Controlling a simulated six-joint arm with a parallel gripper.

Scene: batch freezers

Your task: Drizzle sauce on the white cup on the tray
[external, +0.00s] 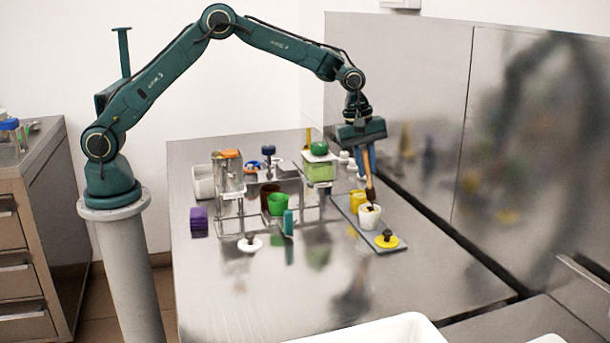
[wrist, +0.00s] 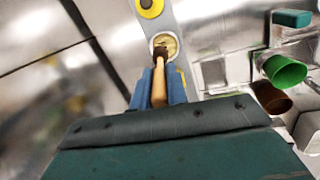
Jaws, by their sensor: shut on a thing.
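The white cup (external: 369,218) stands upright on a long grey-blue tray (external: 399,249) at the right of the table. It also shows in the wrist view (wrist: 173,47), with something pale tan inside. My gripper (external: 369,168) is above the cup, pointing down. Its blue fingers (wrist: 161,88) are shut on the wooden handle of a tool (external: 371,182). The tool's dark end (wrist: 161,52) is at the cup's mouth; whether it touches the cup is unclear. I cannot make out any sauce falling.
A yellow cup (external: 356,198) stands behind the white cup, and a yellow disc with a dark knob (external: 387,241) is at the tray's near end. Left are a metal rack, a green cup (external: 278,205) and a purple block (external: 199,219).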

